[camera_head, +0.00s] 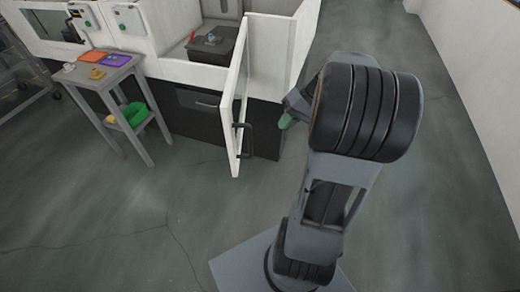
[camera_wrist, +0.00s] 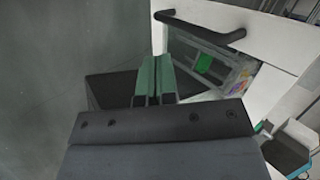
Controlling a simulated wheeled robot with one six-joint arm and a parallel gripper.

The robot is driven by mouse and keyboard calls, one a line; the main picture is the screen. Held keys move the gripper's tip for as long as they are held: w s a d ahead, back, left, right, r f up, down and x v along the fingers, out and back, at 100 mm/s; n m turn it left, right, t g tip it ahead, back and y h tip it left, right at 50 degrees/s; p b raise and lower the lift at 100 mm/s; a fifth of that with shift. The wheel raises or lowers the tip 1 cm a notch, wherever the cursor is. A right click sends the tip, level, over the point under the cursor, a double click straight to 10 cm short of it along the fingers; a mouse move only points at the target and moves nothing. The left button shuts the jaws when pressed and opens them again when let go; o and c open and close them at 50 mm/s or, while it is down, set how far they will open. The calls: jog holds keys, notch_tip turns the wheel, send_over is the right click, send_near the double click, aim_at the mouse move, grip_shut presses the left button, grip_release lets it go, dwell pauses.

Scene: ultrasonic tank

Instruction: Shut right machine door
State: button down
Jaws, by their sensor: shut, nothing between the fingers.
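The right machine door (camera_head: 236,112) is a white panel standing open, swung out from the white machine and seen nearly edge-on. Its black handle (camera_head: 246,140) is on the right-hand side of the panel near the free end. In the wrist view the door (camera_wrist: 275,42) shows at the upper right with its window, and the handle (camera_wrist: 205,27) crosses above the fingers. My gripper (camera_head: 287,121) is to the right of the door, apart from it in the head view. Its green fingers (camera_wrist: 157,79) are shut and empty in the wrist view.
The machine's open bay holds a dark box (camera_head: 212,46). A grey side table (camera_head: 97,82) with orange and purple trays and cups stands left of the door, with a green bin (camera_head: 134,114) on its lower shelf. Floor in front and right is clear.

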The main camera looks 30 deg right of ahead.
jog(key=w+a+f+t+y, duration=0.1)
jog(key=w+a+f, duration=0.2)
jog(key=a+f, duration=0.3)
jog(key=shift+w+a+f+m+p, duration=0.3)
jog(key=shift+w+f+p, duration=0.1)
jog(key=shift+f, duration=1.1)
